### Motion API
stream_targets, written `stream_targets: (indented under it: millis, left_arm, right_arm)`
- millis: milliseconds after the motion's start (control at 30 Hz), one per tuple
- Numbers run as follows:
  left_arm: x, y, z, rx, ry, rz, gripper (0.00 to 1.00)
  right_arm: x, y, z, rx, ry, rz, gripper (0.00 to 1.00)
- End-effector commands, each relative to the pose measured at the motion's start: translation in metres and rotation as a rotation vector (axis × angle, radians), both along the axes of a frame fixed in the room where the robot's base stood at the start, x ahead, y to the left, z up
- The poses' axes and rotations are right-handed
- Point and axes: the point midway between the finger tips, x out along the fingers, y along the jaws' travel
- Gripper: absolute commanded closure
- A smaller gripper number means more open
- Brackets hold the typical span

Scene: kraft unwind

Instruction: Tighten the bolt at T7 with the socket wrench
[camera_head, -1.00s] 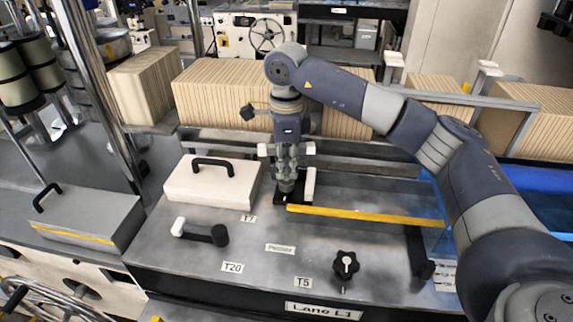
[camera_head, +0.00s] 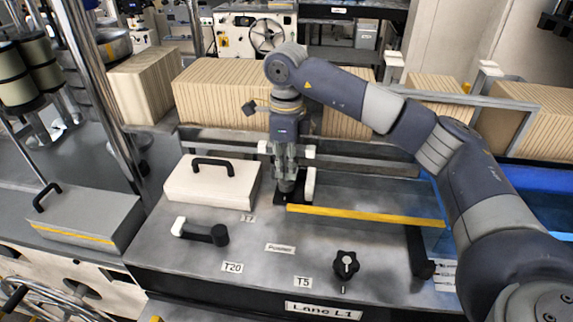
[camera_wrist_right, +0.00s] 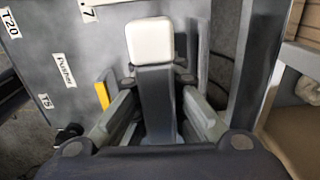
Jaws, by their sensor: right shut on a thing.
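My right gripper (camera_head: 287,180) points down at the deck, just right of the white cover with a black handle (camera_head: 213,183). It is shut on a dark bar with a white end (camera_wrist_right: 151,40), which I take to be the socket wrench. In the wrist view the bar stands between the two fingers. A white upright piece (camera_head: 310,184) shows beside the fingertips in the head view. The T7 label (camera_head: 248,218) is on the deck to the lower left of the gripper. The T7 bolt cannot be made out. My left gripper is not in view.
A dark crank with a white end (camera_head: 202,233) lies above the T20 label (camera_head: 232,267). A black star knob (camera_head: 346,265) stands right of the T5 label (camera_head: 302,282). A yellow strip (camera_head: 365,216) edges the recess on the right. Kraft stacks (camera_head: 220,92) stand behind.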

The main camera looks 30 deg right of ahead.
Motion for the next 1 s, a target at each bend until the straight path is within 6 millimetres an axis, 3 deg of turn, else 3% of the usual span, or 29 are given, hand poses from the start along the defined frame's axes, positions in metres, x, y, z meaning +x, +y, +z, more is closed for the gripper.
stream_targets:
  millis: [1000]
  left_arm:
    - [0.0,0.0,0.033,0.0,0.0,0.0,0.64]
  right_arm:
    - [0.0,0.0,0.052,0.0,-0.001,0.001,1.0]
